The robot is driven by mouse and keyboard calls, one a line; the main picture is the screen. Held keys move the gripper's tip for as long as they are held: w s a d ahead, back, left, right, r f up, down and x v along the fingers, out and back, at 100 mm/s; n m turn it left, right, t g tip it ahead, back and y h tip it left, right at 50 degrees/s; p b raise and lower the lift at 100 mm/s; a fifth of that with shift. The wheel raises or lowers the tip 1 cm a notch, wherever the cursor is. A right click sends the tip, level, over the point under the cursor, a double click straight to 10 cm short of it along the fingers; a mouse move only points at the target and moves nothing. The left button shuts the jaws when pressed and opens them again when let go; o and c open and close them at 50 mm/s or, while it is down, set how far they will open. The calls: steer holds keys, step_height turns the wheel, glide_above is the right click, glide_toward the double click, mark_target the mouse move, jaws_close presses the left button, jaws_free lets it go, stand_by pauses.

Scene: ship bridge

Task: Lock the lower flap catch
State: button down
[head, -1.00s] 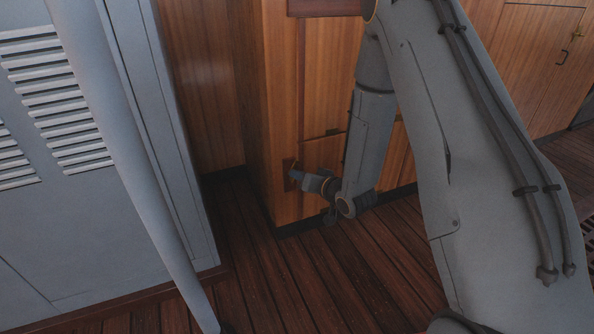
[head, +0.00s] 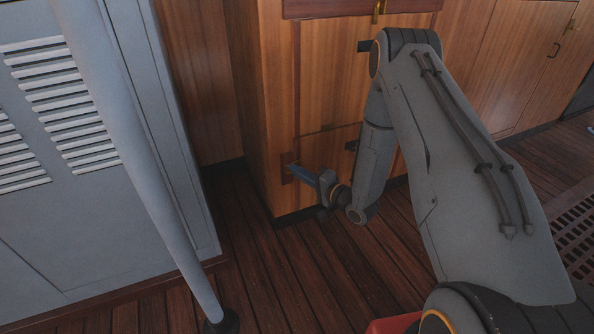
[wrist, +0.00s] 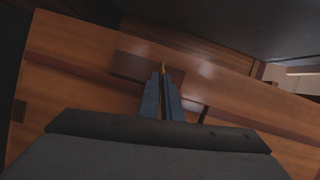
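The lower flap catch (wrist: 162,66) is a small brass-coloured piece on a dark wooden plate, low on the wooden cabinet. The plate shows in the wrist view (wrist: 133,67) and at the flap's left edge in the head view (head: 287,176). My gripper (wrist: 161,76) points straight at the plate, its two blue-grey fingers close together. A narrow brass-coloured strip shows between them, so they appear shut on the catch. In the head view, my gripper (head: 291,167) reaches the plate from the right, and the fingers hide the catch. The flap (head: 325,150) looks flush with the cabinet front.
A grey louvred cabinet (head: 95,200) and a pale post (head: 140,175) stand at the left. Bare plank floor (head: 260,275) lies in front of the wooden cabinet. A floor grating (head: 575,230) lies at the right. A brass fitting (head: 377,11) sits higher up.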

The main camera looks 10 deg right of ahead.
steer(key=shift+f+m+y, duration=0.2)
steer(key=shift+m+y, duration=0.2)
steer(key=shift+m, duration=0.5)
steer(key=shift+t, duration=0.3)
steer(key=c, duration=2)
jaws_free()
steer(key=p+v, duration=0.2)
steer(key=v, duration=0.5)
steer(key=shift+s+d, duration=0.25)
steer(key=shift+s, duration=0.05)
